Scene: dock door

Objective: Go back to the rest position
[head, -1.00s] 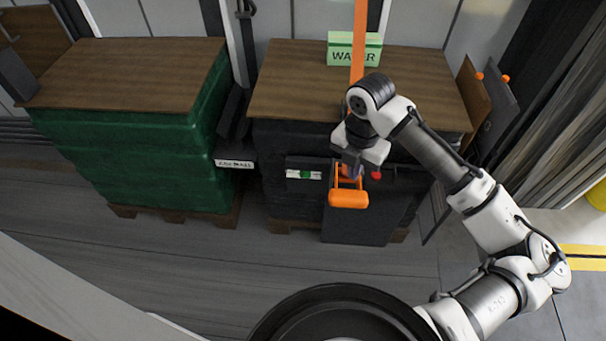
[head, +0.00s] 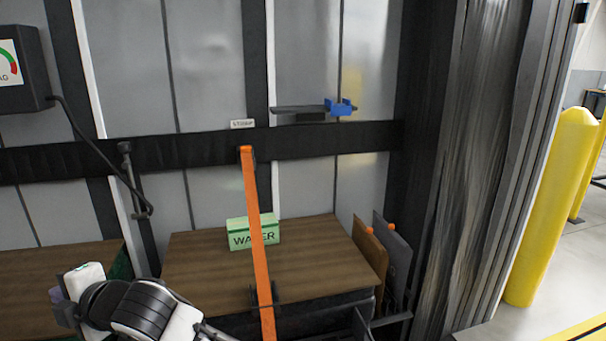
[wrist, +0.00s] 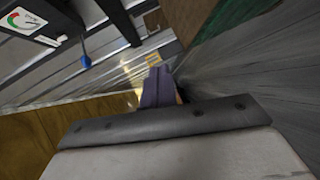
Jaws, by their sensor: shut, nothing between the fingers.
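My gripper (head: 58,300) shows in the head view at the lower left edge, in front of the left crate's wooden top. My white and black wrist is beside it. In the wrist view the purple fingers (wrist: 158,88) are together, with nothing seen between them. The gripper is apart from the orange strap (head: 256,240), which runs down from the dark wall rail past the right crate's wooden top (head: 320,265). The green box marked WATER (head: 238,236) sits on that top, partly behind the strap. The lower end of the strap is out of view.
A grey gauge box (head: 18,70) hangs on the wall at upper left. A small shelf (head: 300,109) with a blue item (head: 341,107) is on the wall. Boards (head: 390,250) stand right of the crate. Yellow bollards (head: 555,200) stand at far right, with open floor beside them.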

